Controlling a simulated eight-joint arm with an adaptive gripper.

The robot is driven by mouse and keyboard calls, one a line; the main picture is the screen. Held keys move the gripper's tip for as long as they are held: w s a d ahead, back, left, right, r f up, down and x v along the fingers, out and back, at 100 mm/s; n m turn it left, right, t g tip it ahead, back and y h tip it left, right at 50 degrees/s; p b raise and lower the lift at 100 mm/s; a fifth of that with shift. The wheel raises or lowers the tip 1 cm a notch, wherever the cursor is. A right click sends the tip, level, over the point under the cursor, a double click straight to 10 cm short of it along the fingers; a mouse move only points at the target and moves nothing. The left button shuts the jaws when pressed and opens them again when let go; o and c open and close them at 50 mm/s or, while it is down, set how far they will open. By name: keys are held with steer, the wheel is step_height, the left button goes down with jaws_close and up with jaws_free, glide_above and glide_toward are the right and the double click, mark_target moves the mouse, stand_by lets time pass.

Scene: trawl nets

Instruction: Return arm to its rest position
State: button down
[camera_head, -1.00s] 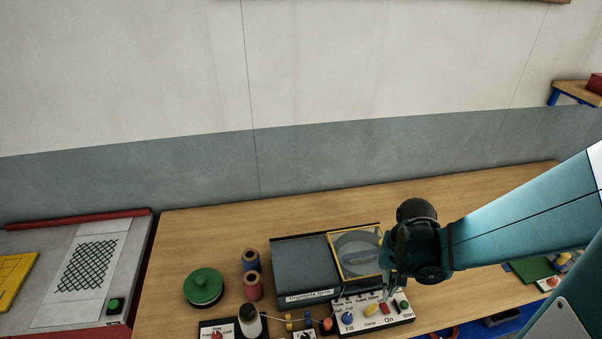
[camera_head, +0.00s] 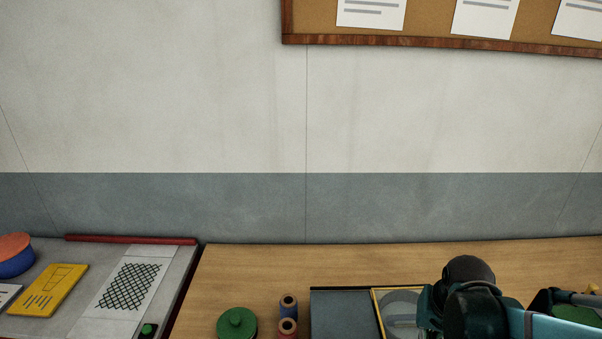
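My arm (camera_head: 548,325) comes in from the lower right. Its dark wrist (camera_head: 470,300) hangs over the right part of the wooden bench, in front of the yellow-framed window (camera_head: 378,303) of a dark grey machine (camera_head: 340,314). The gripper's fingers are below the picture's edge or hidden behind the wrist, so I cannot see whether they hold anything.
A green round lid (camera_head: 237,324) and two thread spools (camera_head: 288,306) stand left of the machine. A grey table (camera_head: 190,262) at the left carries a net sheet (camera_head: 128,287) and a yellow card (camera_head: 53,291). A noticeboard (camera_head: 440,42) hangs on the wall. The bench's back strip is clear.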

steer(key=s+a+r+n+t+b, duration=0.2)
steer(key=a+r+n+t+b, duration=0.2)
steer(key=a+r, duration=0.5)
steer(key=shift+s+r+t, duration=0.2)
steer(key=shift+r+t, duration=0.2)
steer(key=shift+r, duration=0.15)
stand_by(0.5)
step_height(320, 180, down, 12)
steer(key=b, duration=1.2)
steer(key=shift+r, duration=0.2)
